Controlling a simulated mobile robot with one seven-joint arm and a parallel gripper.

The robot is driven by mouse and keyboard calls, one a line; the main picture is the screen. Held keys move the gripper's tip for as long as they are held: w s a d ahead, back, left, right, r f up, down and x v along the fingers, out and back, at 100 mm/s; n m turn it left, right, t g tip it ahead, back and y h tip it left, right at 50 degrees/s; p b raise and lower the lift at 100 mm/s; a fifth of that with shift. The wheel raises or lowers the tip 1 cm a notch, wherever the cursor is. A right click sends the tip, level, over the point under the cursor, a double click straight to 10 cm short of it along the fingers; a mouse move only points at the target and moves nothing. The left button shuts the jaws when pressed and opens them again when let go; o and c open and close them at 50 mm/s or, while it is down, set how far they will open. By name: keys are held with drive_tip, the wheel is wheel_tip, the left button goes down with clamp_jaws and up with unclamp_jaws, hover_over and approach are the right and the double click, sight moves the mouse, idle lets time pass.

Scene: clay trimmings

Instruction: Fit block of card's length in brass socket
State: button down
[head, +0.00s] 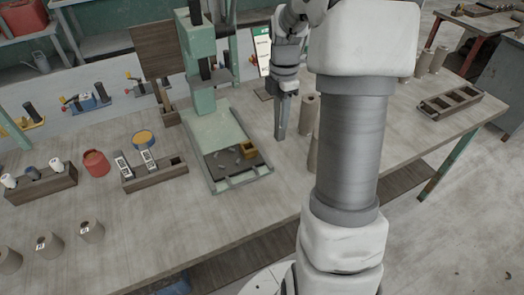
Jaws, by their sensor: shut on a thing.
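A small brass-coloured socket (248,150) sits on the dark bed of the green press, towards its right side. A white card with a green top (263,50) stands upright at the back of the bench, partly hidden by my arm. My gripper (281,132) points down to the right of the press, apart from the socket. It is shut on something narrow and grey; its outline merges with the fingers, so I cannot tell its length. Two blocks with printed white faces (122,165) (148,159) stand in a dark wooden rack (160,182) left of the press.
The green press column (197,45) rises left of my gripper. Tan cylinders (309,110) stand just right of it, partly behind my arm. A red jar (96,163) and a wooden rack (45,188) stand at left. The front middle of the bench is clear.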

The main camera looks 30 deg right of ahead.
drive_tip(key=shift+s+d, duration=0.25)
drive_tip(key=shift+w+a+f, duration=1.1)
drive_tip(key=shift+w+f, duration=0.45)
drive_tip(key=shift+f, duration=0.25)
drive_tip(key=shift+w+a+f, duration=1.05)
drive_tip(key=shift+w+f, duration=0.55)
drive_tip(key=shift+f, duration=0.25)
drive_tip(key=shift+w+a+f, duration=1.1)
drive_tip(key=shift+w+f, duration=0.45)
drive_tip(key=shift+f, duration=0.25)
drive_tip(key=shift+f, duration=0.25)
drive_tip(key=c, duration=0.6)
unclamp_jaws()
drive_tip(key=shift+r, duration=0.1)
